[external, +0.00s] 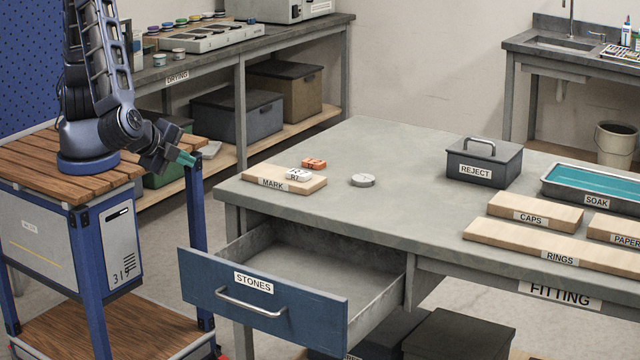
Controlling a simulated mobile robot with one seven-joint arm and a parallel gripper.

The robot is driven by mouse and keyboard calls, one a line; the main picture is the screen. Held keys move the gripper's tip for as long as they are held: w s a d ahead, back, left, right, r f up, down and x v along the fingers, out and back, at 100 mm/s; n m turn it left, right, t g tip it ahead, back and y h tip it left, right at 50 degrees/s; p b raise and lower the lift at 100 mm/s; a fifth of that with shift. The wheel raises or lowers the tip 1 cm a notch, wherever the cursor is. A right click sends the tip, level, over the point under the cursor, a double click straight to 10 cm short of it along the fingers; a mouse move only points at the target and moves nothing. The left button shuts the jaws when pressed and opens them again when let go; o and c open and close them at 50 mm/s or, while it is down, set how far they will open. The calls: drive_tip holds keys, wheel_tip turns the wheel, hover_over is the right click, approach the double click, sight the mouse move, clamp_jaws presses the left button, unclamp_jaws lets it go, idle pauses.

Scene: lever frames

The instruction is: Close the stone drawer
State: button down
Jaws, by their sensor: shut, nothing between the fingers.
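The stone drawer (262,297) has a blue front with a STONES label and a metal bar handle. It is pulled well out from under the left part of the grey table (410,160). The visible part of its inside is bare. My gripper (190,159), with teal fingertips, is shut and empty. It hangs beside my wooden-topped base, up and to the left of the drawer, apart from it.
Dark boxes (459,334) stand below the table. Floor shows between my base and the table.

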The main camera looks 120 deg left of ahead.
sight(195, 300)
drive_tip(key=w+d+f+m+t+y, duration=0.1)
drive_tip(key=d+f+m+t, duration=0.35)
drive_tip(key=d+f, duration=0.75)
drive_tip(key=w+d+f+m+t+y, duration=0.15)
drive_tip(key=d+f+t, duration=0.6)
drive_tip(key=f, duration=0.75)
drive_tip(key=shift+g+h, duration=0.35)
drive_tip(key=shift+g, duration=0.05)
drive_tip(key=shift+s+a+f+x, duration=0.1)
drive_tip(key=shift+s+a+x, duration=0.2)
drive_tip(key=shift+x, duration=1.75)
drive_tip(key=shift+s+a+f+x, duration=0.1)
drive_tip(key=shift+s+a+x, duration=0.2)
drive_tip(key=shift+x, duration=1.75)
drive_tip(key=shift+s+a+x, duration=0.3)
drive_tip(key=shift+x, duration=1.75)
